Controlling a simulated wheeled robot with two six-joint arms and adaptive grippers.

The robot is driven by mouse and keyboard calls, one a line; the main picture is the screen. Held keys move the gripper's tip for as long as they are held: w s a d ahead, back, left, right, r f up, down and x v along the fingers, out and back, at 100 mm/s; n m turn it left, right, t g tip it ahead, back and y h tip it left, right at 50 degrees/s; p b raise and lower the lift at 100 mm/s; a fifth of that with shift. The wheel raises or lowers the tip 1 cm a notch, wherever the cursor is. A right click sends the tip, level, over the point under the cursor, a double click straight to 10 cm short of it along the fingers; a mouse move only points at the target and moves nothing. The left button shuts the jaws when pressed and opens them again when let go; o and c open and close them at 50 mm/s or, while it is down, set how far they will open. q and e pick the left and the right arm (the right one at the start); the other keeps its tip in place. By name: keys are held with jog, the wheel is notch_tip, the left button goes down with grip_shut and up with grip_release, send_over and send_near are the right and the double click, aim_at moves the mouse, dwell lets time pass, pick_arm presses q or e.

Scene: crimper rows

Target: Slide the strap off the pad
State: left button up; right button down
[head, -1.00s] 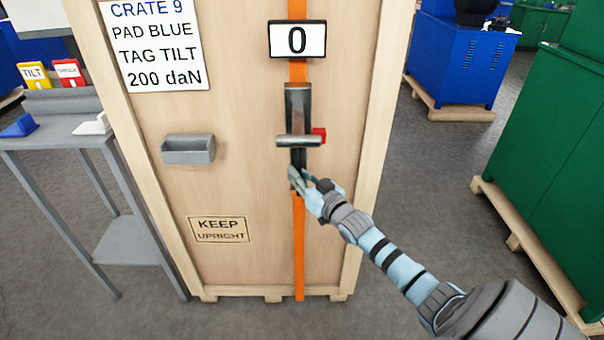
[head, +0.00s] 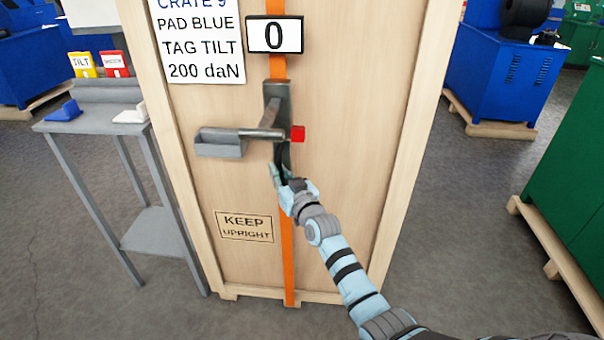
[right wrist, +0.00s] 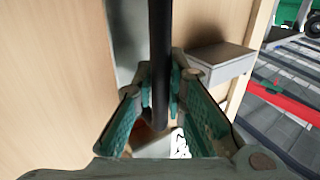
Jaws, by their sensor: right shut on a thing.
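The orange strap (head: 288,262) runs down the front of the wooden crate, passing behind the grey tensioner tool (head: 277,97). The tool has a bar (head: 235,134) reaching left in front of the grey holder, and a red block (head: 298,133) at its right. My right gripper (head: 281,175) is shut on the tool's dark handle (head: 284,155); the handle (right wrist: 159,60) stands between its fingers in the right wrist view. A blue pad (head: 63,111) and a white pad (head: 131,114) lie on the side stand. Whether a pad sits under the strap is hidden. My left gripper is not in view.
The crate (head: 340,200) bears a display (head: 275,35) reading 0, a grey holder (head: 221,149) and an instruction sheet (head: 200,45). The grey stand (head: 90,125) holds yellow and red tag boxes. Blue and green machines stand behind and right; floor between is clear.

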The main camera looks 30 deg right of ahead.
jog(key=shift+a, duration=0.1)
jog(key=c, duration=1.9)
grip_release()
jog(key=o, duration=0.3)
jog(key=shift+a, duration=0.2)
jog(key=shift+d, duration=0.1)
jog(key=shift+s, duration=0.15)
jog(key=s, duration=1.1)
jog(key=shift+s, duration=0.35)
jog(key=shift+d+f, duration=0.1)
jog(key=shift+d, duration=0.05)
